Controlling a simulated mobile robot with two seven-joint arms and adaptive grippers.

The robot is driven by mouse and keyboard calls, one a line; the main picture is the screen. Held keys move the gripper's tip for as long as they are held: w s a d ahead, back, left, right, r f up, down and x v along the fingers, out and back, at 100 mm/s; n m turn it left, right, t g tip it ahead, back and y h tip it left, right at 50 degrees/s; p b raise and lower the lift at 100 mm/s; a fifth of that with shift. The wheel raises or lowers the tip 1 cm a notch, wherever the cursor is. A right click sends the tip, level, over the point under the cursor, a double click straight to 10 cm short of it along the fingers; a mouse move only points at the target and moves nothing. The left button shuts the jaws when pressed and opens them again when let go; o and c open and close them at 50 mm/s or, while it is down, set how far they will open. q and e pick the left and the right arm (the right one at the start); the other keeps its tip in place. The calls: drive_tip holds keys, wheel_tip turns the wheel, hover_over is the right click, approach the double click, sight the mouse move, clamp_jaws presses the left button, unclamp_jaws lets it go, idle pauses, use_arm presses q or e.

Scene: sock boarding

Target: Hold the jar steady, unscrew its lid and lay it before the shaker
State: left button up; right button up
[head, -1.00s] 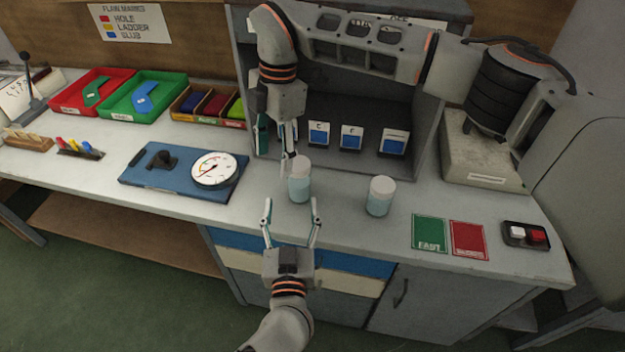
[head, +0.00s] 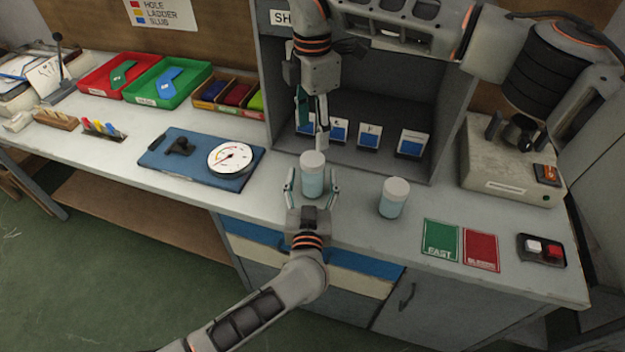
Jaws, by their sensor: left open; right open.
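A jar (head: 312,182) with a white lid (head: 312,160) and pale blue contents stands upright on the bench in front of the grey cabinet. My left gripper (head: 312,184) is open, with one finger on each side of the jar's body; I cannot tell whether they touch it. My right gripper (head: 313,136) is open and points down just above and behind the lid, apart from it or nearly so. A second similar lidded jar (head: 393,203) stands to the right. The grey machine (head: 510,185) with an orange switch at the right may be the shaker.
A blue board (head: 165,165) with a round dial (head: 231,157) lies left of the jar. Green (head: 440,240) and red (head: 481,250) cards and a button box (head: 541,250) lie at the right. The cabinet (head: 380,95) stands behind.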

sight(312, 158)
use_arm(q)
drive_tip(key=shift+w, duration=0.15)
clamp_jaws()
use_arm(e)
drive_tip(key=m, duration=0.6)
drive_tip(key=shift+m, duration=0.4)
drive_tip(key=m, duration=0.6)
drive_tip(key=shift+f+m, duration=0.1)
drive_tip(key=shift+m, duration=0.2)
drive_tip(key=shift+f, duration=3.95)
drive_tip(key=c, duration=1.1)
drive_tip(key=shift+c, duration=0.2)
